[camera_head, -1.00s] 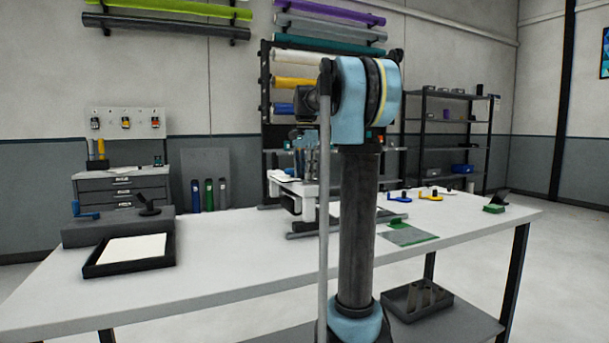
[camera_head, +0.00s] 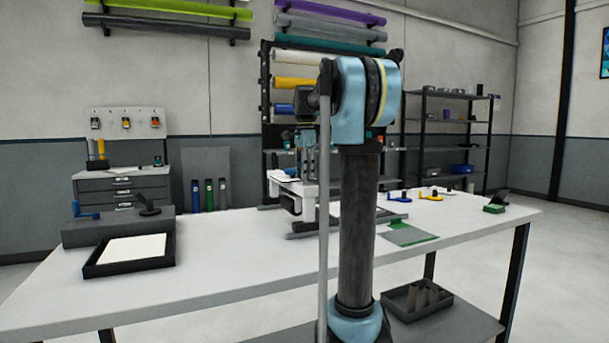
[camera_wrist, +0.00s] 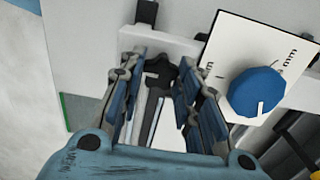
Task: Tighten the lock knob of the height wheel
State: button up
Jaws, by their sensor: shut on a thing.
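The height wheel (camera_wrist: 258,92) is a round blue knob with a white pointer line, on a white dial plate (camera_wrist: 228,45) marked in mm. The lock knob (camera_wrist: 160,72) is small, dark and lobed, left of the wheel in the wrist view. My gripper (camera_wrist: 161,80) has its two blue-and-grey fingers on either side of the lock knob and is shut on it. The fingers cover part of the knob's sides. In the head view my gripper (camera_head: 304,143) is above the white machine (camera_head: 306,200), partly hidden by my arm; the knob and wheel cannot be made out there.
The machine stands on a long white table (camera_head: 235,255). A black tray with a white sheet (camera_head: 130,252) lies at the left. A green-edged grey sheet (camera_head: 408,236) and blue and yellow tools (camera_head: 430,197) lie at the right. The table's front middle is clear.

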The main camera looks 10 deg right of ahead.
jog(key=shift+w, duration=0.15)
jog(key=o, duration=1.1)
notch_tip(320, 180, up, 12)
jog(key=shift+a+f, duration=0.1)
